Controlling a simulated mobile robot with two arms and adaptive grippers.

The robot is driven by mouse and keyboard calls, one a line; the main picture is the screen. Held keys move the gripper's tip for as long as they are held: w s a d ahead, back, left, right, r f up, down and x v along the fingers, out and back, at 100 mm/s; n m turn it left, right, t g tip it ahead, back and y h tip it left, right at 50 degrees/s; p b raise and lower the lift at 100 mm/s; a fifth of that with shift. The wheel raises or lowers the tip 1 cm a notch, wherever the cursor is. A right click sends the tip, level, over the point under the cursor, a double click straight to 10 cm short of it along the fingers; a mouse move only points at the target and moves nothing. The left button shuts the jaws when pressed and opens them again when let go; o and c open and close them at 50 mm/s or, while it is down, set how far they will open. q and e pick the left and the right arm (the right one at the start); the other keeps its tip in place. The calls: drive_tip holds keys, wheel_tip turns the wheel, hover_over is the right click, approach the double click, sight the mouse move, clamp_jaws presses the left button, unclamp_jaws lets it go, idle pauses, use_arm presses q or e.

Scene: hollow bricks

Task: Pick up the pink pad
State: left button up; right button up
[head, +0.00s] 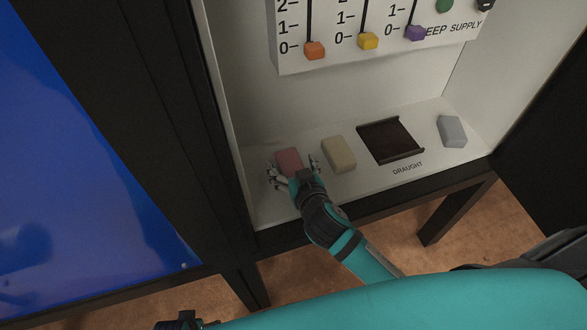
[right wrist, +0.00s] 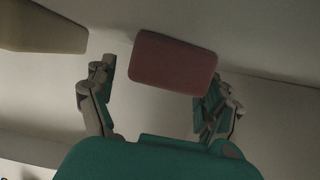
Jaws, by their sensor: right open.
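The pink pad (head: 288,160) lies on the white floor of the cabinet, near its left side. In the right wrist view the pad (right wrist: 173,62) is a rounded block between the tips of my fingers. My right gripper (head: 293,169) is open around the pad, with one finger on each side. In the right wrist view the gripper (right wrist: 162,77) has a clear gap between its left finger and the pad. The right finger is close to the pad's edge, and I cannot tell whether it touches. My left gripper is not clearly visible.
A beige block (head: 339,154) stands just right of the pad. Beyond it are a dark tray (head: 391,140) marked "DRAUGHT" and a grey block (head: 452,131). A slider panel (head: 370,50) hangs above.

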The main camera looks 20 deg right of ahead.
drive_tip(key=c, duration=1.2)
